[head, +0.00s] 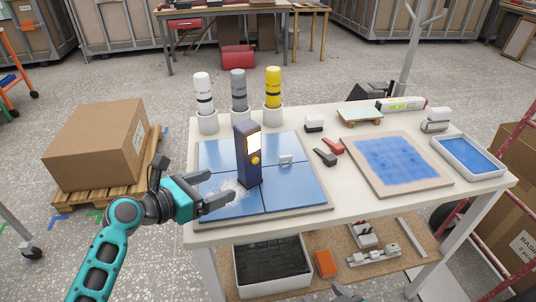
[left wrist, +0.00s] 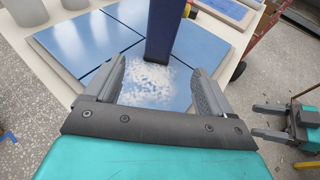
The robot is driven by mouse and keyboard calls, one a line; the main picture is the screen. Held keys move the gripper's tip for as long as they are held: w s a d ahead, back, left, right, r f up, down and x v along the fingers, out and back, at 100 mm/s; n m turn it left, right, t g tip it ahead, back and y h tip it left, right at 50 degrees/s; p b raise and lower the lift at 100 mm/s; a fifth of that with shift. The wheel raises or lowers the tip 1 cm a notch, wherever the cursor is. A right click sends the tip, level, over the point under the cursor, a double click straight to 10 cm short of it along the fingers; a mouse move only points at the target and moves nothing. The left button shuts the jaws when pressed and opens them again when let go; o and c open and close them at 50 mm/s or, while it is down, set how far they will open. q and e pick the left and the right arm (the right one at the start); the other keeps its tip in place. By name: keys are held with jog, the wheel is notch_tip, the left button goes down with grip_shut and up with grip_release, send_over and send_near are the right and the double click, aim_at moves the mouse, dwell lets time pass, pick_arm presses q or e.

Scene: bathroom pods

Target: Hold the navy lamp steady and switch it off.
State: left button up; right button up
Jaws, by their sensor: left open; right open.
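The navy lamp (head: 242,170) stands upright on the blue tiled board, with a lit pale panel (head: 254,143) and a yellow knob (head: 255,160) on its right-hand face. My left gripper (head: 229,197) is open and empty, just left of and in front of the lamp's lower part. In the left wrist view the lamp's navy body (left wrist: 164,30) stands ahead, beyond the two spread fingers (left wrist: 158,70), and part of the yellow knob shows; the lamp's top is out of frame. My right gripper (left wrist: 256,120) is open and empty, away from the table; its grey tips show at the head view's bottom edge (head: 346,293).
White, grey and yellow bottles (head: 273,88) stand behind. A red-handled tool (head: 332,147), a dark-handled tool (head: 325,157), a blue-topped panel (head: 397,160) and a white tray (head: 470,157) lie rightward.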

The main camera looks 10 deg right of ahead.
aim_at(242, 175)
pick_arm(q)
jog(key=shift+w+d, duration=0.2)
jog(key=shift+d, duration=0.1)
jog(key=shift+w+d+f+b, duration=0.35)
jog(key=shift+d+b, duration=0.15)
jog(key=shift+b, duration=0.2)
jog(key=b+x, duration=0.4)
jog(key=shift+w+d+f, duration=0.2)
jog(key=shift+d+f, duration=0.05)
jog(key=shift+w+d, duration=0.6)
jog(key=shift+d, duration=0.25)
jog(key=shift+x, duration=0.85)
pick_arm(e)
jog(key=shift+w+d+f, duration=0.1)
jog(key=shift+w+f, duration=0.05)
jog(key=shift+f, duration=2.7)
pick_arm(q)
jog(key=c, duration=0.9)
pick_arm(e)
jog(key=shift+d, duration=0.1)
pick_arm(q)
jog(key=shift+c, duration=0.5)
pick_arm(e)
jog(key=shift+c, duration=0.4)
grip_shut()
